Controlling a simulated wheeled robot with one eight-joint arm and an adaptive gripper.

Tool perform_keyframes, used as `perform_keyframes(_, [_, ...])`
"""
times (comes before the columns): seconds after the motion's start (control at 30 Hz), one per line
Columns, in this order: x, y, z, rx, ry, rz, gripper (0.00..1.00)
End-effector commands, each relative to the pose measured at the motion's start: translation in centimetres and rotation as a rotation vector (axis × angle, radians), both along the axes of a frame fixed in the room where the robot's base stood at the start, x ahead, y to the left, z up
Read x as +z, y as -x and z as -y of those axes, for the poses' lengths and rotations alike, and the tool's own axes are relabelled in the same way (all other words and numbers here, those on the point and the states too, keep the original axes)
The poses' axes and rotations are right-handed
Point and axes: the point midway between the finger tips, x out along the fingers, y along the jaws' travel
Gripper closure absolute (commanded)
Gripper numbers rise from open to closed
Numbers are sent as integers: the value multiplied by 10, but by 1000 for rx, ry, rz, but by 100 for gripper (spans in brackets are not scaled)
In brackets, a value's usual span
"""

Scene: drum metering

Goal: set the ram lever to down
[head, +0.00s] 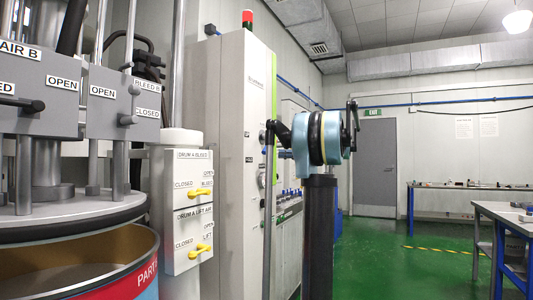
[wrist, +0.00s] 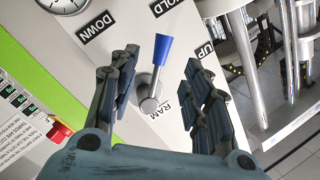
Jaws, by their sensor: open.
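The ram lever (wrist: 162,52) has a blue tapered grip on a metal stem, rising from a round pivot on a light panel in the wrist view. Its grip points toward the HOLD label (wrist: 167,6), between the DOWN label (wrist: 96,27) and the UP label (wrist: 205,50). The RAM label (wrist: 185,108) sits by the pivot. My gripper (wrist: 156,72) is open, with one dark finger on each side of the lever and a visible gap to both. I cannot tell its depth relative to the grip. I cannot make out the lever in the head view.
A red button (wrist: 60,132) and a green stripe lie left of the lever in the wrist view. A gauge (wrist: 63,3) is at the top. The head view shows yellow valve handles (head: 201,193) and an open drum (head: 80,280) at left.

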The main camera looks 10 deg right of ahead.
Motion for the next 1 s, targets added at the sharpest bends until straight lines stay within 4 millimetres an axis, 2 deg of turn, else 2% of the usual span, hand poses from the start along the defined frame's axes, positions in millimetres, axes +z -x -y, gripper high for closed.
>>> perform_keyframes(0.2, [0,-13,-37,3,0,0,56])
perform_keyframes(0.4, [0,-23,-63,2,1,0,56])
perform_keyframes(0.6, [0,-27,-74,0,0,0,56])
perform_keyframes(0.9, [0,-28,-76,0,0,0,56])
perform_keyframes(0.97, [0,-28,-76,0,0,0,68])
perform_keyframes(1.0, [0,-28,-76,0,0,0,77])
